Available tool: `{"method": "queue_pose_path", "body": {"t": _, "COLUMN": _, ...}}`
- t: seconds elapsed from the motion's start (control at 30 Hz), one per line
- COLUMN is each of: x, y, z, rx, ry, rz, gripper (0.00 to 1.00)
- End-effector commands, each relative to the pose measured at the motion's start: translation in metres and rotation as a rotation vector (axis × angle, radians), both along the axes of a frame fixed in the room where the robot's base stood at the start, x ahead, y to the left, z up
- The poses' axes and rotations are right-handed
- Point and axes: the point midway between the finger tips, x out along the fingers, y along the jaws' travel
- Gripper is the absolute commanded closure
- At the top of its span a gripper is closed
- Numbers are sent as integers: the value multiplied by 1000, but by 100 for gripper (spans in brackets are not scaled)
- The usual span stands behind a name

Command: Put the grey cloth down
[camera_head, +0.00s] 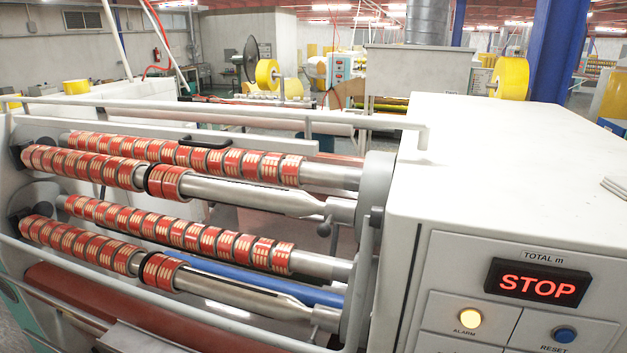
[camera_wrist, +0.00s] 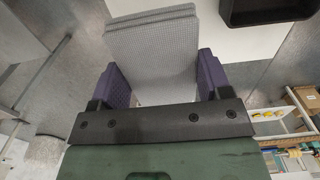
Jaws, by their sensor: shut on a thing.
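The grey cloth (camera_wrist: 155,42) shows in the wrist view as a folded, layered pad with a fine woven texture. It lies between the two purple fingers of my gripper (camera_wrist: 161,66), which is shut on it. The cloth reaches out beyond the fingertips, over or against a white surface (camera_wrist: 240,44); I cannot tell whether it touches that surface. Its near end is hidden behind the dark gripper bar. My gripper is not seen in the head view. A pale layered corner (camera_head: 615,187) shows at that view's right edge; I cannot tell what it is.
A black tray (camera_wrist: 232,14) is at the top right of the wrist view. Shelves with boxes (camera_wrist: 303,98) stand at the right. The head view shows a white machine cabinet (camera_head: 500,150) with a lit STOP display (camera_head: 537,283) and shafts of red tape rolls (camera_head: 160,178). Its top is largely clear.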

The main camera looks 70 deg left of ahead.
Motion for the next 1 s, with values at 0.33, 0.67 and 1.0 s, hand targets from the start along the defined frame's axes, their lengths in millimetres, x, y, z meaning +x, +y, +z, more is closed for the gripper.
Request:
{"method": "queue_pose_path", "body": {"t": 0.33, "x": 0, "y": 0, "z": 84, "rx": 0, "ry": 0, "rz": 0, "gripper": 55}}
{"method": "queue_pose_path", "body": {"t": 0.67, "x": 0, "y": 0, "z": 133, "rx": 0, "ry": 0, "rz": 0, "gripper": 55}}
{"method": "queue_pose_path", "body": {"t": 1.0, "x": 0, "y": 0, "z": 43, "rx": 0, "ry": 0, "rz": 0, "gripper": 55}}
